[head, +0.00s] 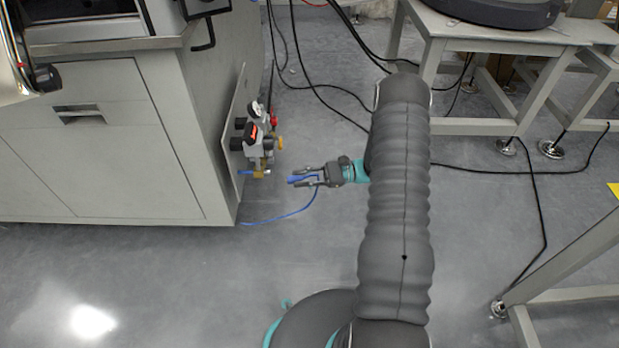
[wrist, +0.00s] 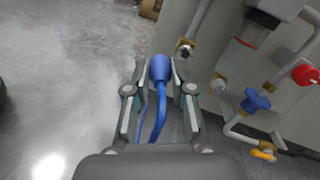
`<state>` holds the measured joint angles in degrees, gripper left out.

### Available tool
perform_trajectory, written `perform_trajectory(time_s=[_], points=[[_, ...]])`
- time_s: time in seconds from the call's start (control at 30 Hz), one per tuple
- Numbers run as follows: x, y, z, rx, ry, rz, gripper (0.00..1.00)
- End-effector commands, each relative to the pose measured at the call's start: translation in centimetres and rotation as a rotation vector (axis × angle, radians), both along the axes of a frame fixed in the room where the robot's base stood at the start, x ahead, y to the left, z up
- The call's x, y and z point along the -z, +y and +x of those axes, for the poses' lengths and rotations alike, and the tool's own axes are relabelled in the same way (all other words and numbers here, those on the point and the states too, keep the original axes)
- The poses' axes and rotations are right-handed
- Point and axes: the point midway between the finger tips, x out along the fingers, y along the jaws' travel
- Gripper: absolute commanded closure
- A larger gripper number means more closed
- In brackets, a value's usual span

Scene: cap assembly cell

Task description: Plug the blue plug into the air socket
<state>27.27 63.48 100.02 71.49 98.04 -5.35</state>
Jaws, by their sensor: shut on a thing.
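My gripper (head: 306,178) is shut on the blue plug (head: 296,180), to the right of the grey cabinet. In the wrist view the plug (wrist: 159,66) sits between the fingertips of my gripper (wrist: 160,82), and its blue hose runs back between the fingers. A brass fitting with a dark opening, which looks like the air socket (wrist: 185,48), is on the wall panel just beyond and right of the plug. The plug and this fitting look apart. In the head view the fitting cannot be singled out among the brass parts.
The air unit (head: 256,142) on the cabinet's side panel carries gauges and brass pipes. The wrist view shows a blue valve knob (wrist: 256,101) and a red knob (wrist: 304,75) to the right. Black cables (head: 340,105) cross the floor. White tables (head: 480,50) stand right.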

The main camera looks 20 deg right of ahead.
Motion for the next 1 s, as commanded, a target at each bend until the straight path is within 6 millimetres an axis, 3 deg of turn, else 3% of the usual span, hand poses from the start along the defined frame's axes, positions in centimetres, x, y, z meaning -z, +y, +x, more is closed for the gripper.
perform_trajectory(time_s=[0.1, 0.3, 0.67, 1.0], points=[[0.3, -2.0, 1.1, 0.097, -0.017, 0.067, 1.0], [0.0, -2.9, 1.7, 0.141, -0.027, 0.095, 1.0], [-0.1, -2.6, 1.7, 0.137, -0.026, 0.094, 1.0], [-0.1, -0.3, 2.4, 0.136, -0.024, 0.092, 1.0]])
